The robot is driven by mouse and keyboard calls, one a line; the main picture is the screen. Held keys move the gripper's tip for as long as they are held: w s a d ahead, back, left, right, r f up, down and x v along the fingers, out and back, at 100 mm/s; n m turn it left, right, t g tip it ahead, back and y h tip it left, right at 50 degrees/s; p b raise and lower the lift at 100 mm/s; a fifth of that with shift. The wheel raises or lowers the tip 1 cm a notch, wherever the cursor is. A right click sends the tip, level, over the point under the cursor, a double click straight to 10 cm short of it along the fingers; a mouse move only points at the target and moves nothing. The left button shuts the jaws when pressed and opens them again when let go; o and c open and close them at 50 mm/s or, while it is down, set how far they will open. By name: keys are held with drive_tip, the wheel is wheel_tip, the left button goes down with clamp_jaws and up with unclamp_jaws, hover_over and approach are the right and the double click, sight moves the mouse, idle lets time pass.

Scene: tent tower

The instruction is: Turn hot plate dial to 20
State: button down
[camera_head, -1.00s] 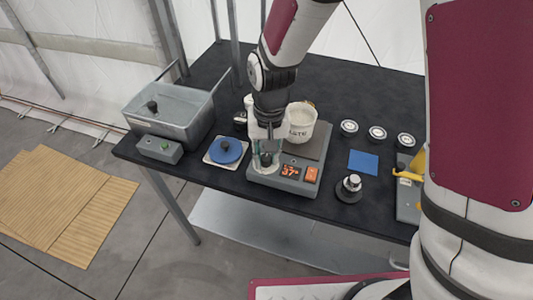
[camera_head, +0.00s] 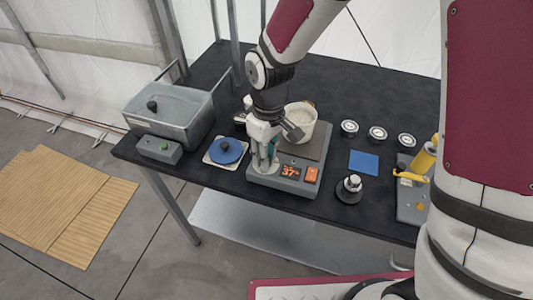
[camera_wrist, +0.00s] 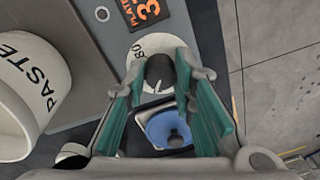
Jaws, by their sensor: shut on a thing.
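The hot plate (camera_head: 291,186) is a grey box near the table's front edge with an orange-on-black display (camera_head: 290,171) that seems to read 37. Its dial (camera_wrist: 160,72) is a dark knob on a pale round scale (camera_wrist: 143,44), where "80" is legible in the wrist view. My gripper (camera_head: 265,164) points down over the dial, with its teal-padded fingers on either side of the knob, shut on it. A white pot (camera_head: 300,122) marked "PASTE" in the wrist view (camera_wrist: 25,90) stands on the heating surface.
A blue round piece on a white square base (camera_head: 226,152) stands just left of the hot plate. A grey water bath (camera_head: 175,118) is farther left. A black-based knob (camera_head: 349,188), a blue square (camera_head: 363,162) and white-topped discs (camera_head: 377,133) lie to the right.

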drive_tip(key=shift+n, duration=1)
drive_tip(key=c, duration=1.3)
unclamp_jaws()
drive_tip(key=shift+c, duration=0.2)
wheel_tip(320, 180, up, 12)
drive_tip(key=shift+w, duration=0.2)
drive_tip(key=shift+d, duration=0.1)
